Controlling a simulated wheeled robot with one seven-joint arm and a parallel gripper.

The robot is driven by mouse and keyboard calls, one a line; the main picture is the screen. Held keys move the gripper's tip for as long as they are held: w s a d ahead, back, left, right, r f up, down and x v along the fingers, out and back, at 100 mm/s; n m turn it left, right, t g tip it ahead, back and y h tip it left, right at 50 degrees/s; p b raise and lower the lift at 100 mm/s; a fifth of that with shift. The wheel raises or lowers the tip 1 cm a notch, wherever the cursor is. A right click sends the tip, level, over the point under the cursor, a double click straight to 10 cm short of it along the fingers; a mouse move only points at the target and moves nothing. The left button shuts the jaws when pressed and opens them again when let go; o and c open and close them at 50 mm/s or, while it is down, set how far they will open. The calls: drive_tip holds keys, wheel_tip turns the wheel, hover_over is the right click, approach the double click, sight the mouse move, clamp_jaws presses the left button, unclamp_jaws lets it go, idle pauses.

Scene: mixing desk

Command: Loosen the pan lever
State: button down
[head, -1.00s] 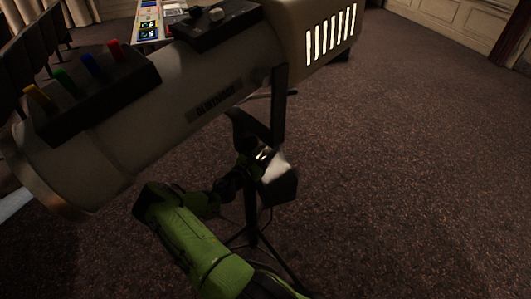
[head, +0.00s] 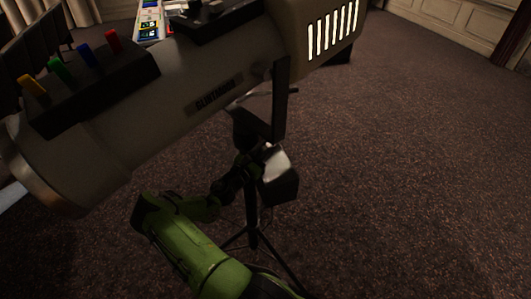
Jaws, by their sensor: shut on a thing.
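A large cream spotlight (head: 150,135) with a dark name plate fills the upper left of the head view, tilted on a black stand (head: 252,215). My green arm reaches up from the bottom to the yoke below the lamp. My dark gripper (head: 250,166) is at the top of the stand, under the lamp's yoke, and shut on a small part there. That part, apparently the pan lever, is hidden by the gripper and too dark to make out. A black box-like piece with a pale top (head: 278,178) is just right of the gripper.
Red, blue, green and yellow handles (head: 86,54) stand on a black box on the lamp. A desk with a lit panel (head: 150,22) is behind. Dark seats are at upper left. The carpet (head: 420,170) to the right is clear. The stand's legs spread below.

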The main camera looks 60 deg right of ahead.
drive_tip(key=c, duration=1.2)
unclamp_jaws()
drive_tip(key=v, duration=1.5)
drive_tip(key=shift+a, duration=0.4)
